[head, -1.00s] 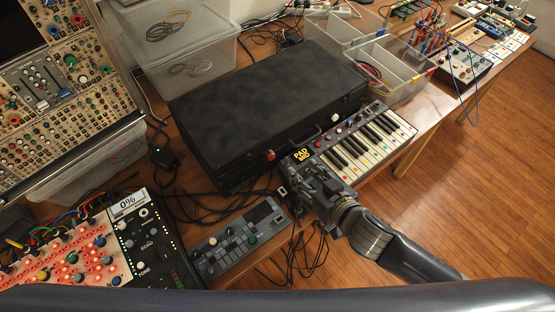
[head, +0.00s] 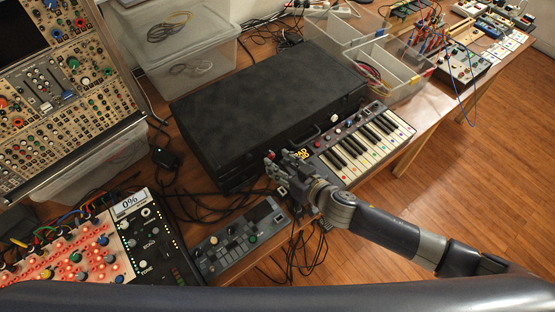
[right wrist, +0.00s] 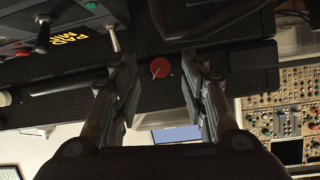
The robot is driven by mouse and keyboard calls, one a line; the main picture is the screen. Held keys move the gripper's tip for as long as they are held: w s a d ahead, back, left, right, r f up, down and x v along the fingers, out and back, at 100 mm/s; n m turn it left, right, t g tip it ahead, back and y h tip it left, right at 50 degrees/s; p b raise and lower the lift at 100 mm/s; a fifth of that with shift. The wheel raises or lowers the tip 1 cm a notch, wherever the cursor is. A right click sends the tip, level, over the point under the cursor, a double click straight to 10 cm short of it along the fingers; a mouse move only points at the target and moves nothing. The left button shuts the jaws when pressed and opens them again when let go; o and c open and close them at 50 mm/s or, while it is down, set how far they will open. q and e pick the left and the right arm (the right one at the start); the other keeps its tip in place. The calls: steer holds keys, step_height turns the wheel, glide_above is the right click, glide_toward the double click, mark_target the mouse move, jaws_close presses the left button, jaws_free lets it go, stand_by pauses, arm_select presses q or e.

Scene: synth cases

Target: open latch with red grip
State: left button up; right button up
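The black case (head: 265,100) lies closed on the table. The latch's round red grip (right wrist: 161,68) is on its dark front face, seen between my right gripper's fingers in the right wrist view. In the head view the fingers largely hide this grip. A second latch with a white grip (head: 334,118) is farther right on the case front. My left gripper is out of view.
A small keyboard (head: 365,148) stands close against the case front, right of my gripper. A grey control box (head: 240,238) and loose cables lie in front. Clear bins (head: 185,50) stand behind, and a divided tray (head: 400,75) stands behind right.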

steer(key=shift+x, duration=0.9)
jaws_close()
